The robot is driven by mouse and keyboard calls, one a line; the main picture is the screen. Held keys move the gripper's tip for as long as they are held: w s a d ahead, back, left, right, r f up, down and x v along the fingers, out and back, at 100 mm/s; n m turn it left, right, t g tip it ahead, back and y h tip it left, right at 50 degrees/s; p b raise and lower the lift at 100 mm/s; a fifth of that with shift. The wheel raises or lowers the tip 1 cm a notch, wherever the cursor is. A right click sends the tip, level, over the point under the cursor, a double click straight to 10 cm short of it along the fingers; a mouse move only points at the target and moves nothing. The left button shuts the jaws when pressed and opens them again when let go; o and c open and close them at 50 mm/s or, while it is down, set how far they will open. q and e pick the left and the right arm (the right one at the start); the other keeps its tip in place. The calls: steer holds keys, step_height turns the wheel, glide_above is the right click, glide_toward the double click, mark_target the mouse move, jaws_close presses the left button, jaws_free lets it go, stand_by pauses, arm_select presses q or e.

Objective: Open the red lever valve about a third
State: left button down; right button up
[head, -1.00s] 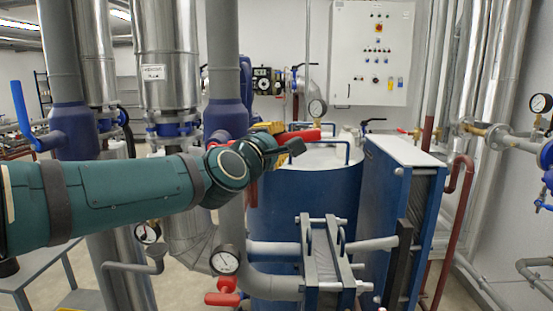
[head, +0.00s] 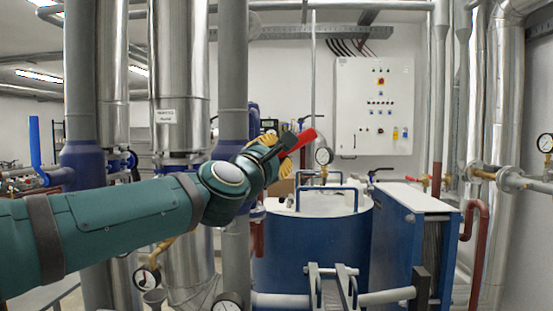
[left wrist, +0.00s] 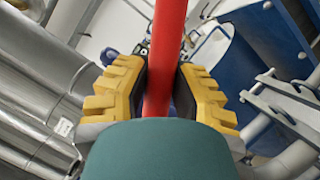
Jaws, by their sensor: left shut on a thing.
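The red lever (head: 301,141) sits beside the large grey pipe with the dark blue valve body, near the middle of the head view. Its red end points up and to the right past my gripper. My left gripper (head: 273,155) is shut on the red lever. In the left wrist view the lever (left wrist: 167,50) runs between the yellow fingers of the gripper (left wrist: 162,90), with a finger on each side. The lever's pivot is hidden behind my gripper and arm in the head view. My right gripper is not in view.
A blue lever (head: 35,145) stands upright on the left pipe. A control cabinet (head: 375,105) hangs on the back wall. A pressure gauge (head: 323,156) is close right of the lever.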

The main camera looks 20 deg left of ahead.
arm_select(q)
steer(key=shift+a+r, duration=0.1)
steer(key=shift+r, duration=0.05)
steer(key=c, duration=0.8)
jaws_free()
steer(key=shift+o, duration=0.2)
steer(key=shift+s+f, duration=0.1)
steer(key=shift+f, duration=0.1)
steer(key=v, duration=1.1)
steer(key=shift+s, duration=0.35)
